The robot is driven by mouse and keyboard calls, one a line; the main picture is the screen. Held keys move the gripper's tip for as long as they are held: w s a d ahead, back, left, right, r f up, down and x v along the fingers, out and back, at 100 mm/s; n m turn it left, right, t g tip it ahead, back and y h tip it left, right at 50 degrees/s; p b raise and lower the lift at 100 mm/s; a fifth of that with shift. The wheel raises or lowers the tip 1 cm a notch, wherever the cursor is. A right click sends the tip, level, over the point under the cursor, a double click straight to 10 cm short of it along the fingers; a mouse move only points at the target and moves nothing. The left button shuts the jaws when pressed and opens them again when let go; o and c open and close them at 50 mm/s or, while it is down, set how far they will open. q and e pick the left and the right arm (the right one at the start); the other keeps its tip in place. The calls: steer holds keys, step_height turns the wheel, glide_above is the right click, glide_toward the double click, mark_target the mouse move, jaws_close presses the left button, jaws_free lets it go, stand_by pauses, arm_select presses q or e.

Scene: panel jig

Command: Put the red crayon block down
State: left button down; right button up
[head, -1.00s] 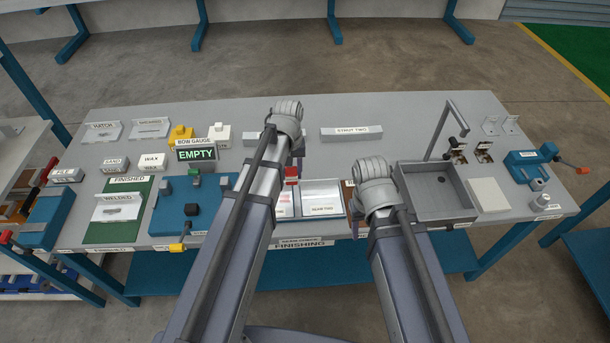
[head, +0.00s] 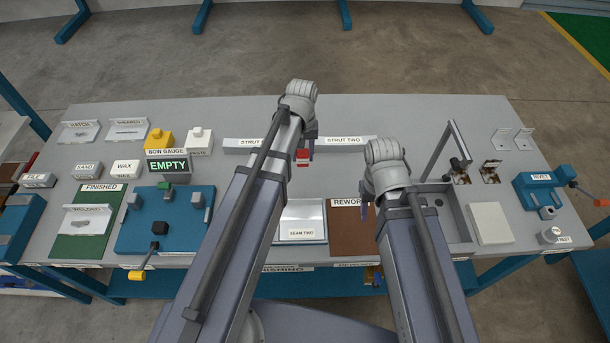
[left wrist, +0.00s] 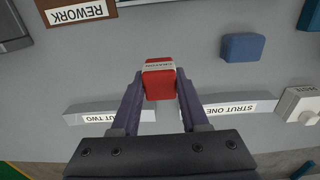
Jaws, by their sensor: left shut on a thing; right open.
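The red crayon block (left wrist: 159,82) is between the fingers of my left gripper (left wrist: 160,95) in the left wrist view. It has a pale label band across it. In the head view the red block (head: 303,157) shows just below the left gripper (head: 308,140), in front of the strut two bar. Whether the block touches the table cannot be told. My right gripper (head: 364,205) is open near the left edge of the grey tray, mostly hidden behind its own arm.
The brown rework mat (head: 350,240) and the seam two tray (head: 302,231) lie at the front. The strut two bar (head: 350,143) and strut one bar (left wrist: 228,107) lie behind. A blue block (left wrist: 242,47) lies near strut one. Bare table surrounds the red block.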

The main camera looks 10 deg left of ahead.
mark_target(367, 236)
arm_select(q)
steer(key=shift+f+b, duration=4.5)
steer(key=shift+f, duration=0.3)
arm_select(e)
steer(key=shift+f, duration=4.85)
arm_select(q)
steer(key=shift+f, duration=0.25)
arm_select(e)
steer(key=shift+f, duration=0.2)
arm_select(q)
steer(key=shift+c, duration=2.1)
jaws_free()
steer(key=shift+r, duration=0.1)
arm_select(e)
steer(key=shift+r, duration=0.1)
arm_select(q)
step_height(367, 236, up, 12)
steer(key=p, duration=1.2)
steer(key=shift+r, duration=0.2)
steer(key=s+d+m+y, duration=0.1)
steer(key=s+d+m, duration=0.6)
steer(key=s+d, duration=0.3)
steer(key=s, duration=0.4)
steer(key=shift+d, duration=0.25)
arm_select(e)
step_height(367, 236, up, 12)
steer(key=shift+r, duration=0.15)
arm_select(q)
steer(key=shift+s, duration=0.1)
